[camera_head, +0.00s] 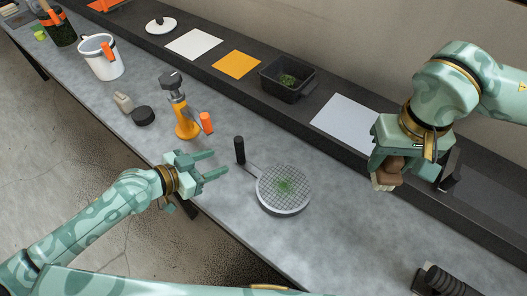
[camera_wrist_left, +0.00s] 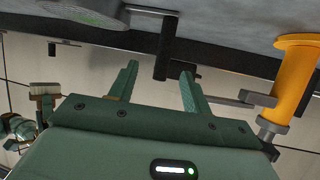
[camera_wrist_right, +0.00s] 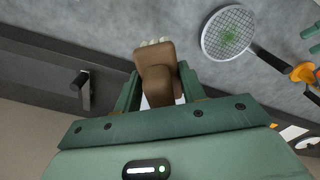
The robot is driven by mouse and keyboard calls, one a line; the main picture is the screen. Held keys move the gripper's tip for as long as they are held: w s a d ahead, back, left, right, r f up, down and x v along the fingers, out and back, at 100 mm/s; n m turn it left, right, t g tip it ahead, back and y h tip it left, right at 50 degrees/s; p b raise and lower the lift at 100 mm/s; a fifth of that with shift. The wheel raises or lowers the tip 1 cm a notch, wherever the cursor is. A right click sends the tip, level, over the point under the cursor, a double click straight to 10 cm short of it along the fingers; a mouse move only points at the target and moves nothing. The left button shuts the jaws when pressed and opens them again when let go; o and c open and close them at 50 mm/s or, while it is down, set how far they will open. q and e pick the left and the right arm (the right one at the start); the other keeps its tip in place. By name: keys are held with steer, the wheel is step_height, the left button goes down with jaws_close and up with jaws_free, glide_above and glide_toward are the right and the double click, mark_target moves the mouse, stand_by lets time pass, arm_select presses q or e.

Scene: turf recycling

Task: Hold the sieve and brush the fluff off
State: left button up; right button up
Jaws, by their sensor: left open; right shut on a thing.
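The round mesh sieve (camera_head: 290,203) lies on the grey worktop with green fluff (camera_head: 285,186) on its mesh. Its black handle (camera_head: 239,150) stands up at its left end. My left gripper (camera_head: 219,163) is open and empty, its fingers pointing at the handle from the left. In the left wrist view the handle (camera_wrist_left: 160,64) shows between and beyond the fingertips, apart from them. My right gripper (camera_head: 388,168) is shut on a brown brush (camera_wrist_right: 155,75) with pale bristles, held above the worktop to the right of the sieve. The sieve also shows in the right wrist view (camera_wrist_right: 229,54).
An orange-and-grey tool (camera_head: 183,118) stands just behind my left gripper. A black bin (camera_head: 288,82) with green bits and several flat sheets (camera_head: 345,122) are on the dark back shelf. A white pail (camera_head: 101,62) stands far left. A dark ribbed object (camera_head: 447,281) lies front right.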

arm_select(q)
steer(key=b, duration=0.2)
glide_above(246, 160)
steer(key=f, duration=0.4)
steer(key=shift+w+f, duration=0.25)
steer(key=shift+w, duration=0.1)
arm_select(e)
steer(key=shift+f, duration=0.9)
arm_select(q)
jaws_close()
